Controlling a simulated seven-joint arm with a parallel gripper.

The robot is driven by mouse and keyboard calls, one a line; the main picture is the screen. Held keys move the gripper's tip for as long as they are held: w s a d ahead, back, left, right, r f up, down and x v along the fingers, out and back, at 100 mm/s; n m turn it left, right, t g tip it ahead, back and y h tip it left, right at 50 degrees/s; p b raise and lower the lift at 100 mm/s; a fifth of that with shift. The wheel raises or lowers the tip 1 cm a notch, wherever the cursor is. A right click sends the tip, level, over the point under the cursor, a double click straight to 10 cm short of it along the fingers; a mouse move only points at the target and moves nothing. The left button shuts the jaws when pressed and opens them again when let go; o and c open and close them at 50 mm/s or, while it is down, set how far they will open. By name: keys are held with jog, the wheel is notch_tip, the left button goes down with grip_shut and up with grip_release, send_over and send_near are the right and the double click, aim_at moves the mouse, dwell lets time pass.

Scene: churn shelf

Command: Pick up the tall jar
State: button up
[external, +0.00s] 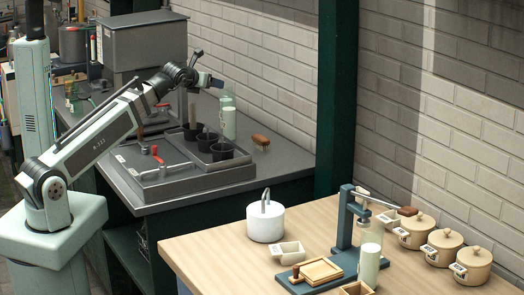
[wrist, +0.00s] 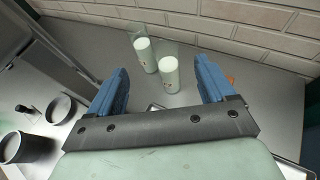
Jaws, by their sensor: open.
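Two pale, clear-topped jars stand close together on the grey counter: a nearer jar (wrist: 169,76) and a farther jar (wrist: 145,55) in the wrist view. In the external view the nearer-looking jar (external: 228,123) overlaps the other one (external: 227,97) near the brick wall. I cannot tell for sure which is the tall jar. My gripper (external: 216,83) is above the counter, to the left of the jars in the external view. In the wrist view my gripper (wrist: 161,66) has its blue fingers spread wide, with the jars showing between them, beyond the fingertips. It holds nothing.
Black cups (external: 221,150) stand on a grey tray (external: 165,188) in front of the jars. A brush (external: 261,141) lies right of them. A green post (external: 336,95) rises farther right. Another pale jar (external: 370,262) stands on the wooden table (external: 215,250), beside a blue press (external: 345,225).

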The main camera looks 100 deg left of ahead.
send_near(225, 99)
jog(key=x, duration=1.2)
jog(key=shift+w+a+f, duration=0.1)
jog(key=shift+a+f, duration=0.05)
jog(key=shift+a, duration=0.2)
grip_shut()
dwell(0.7)
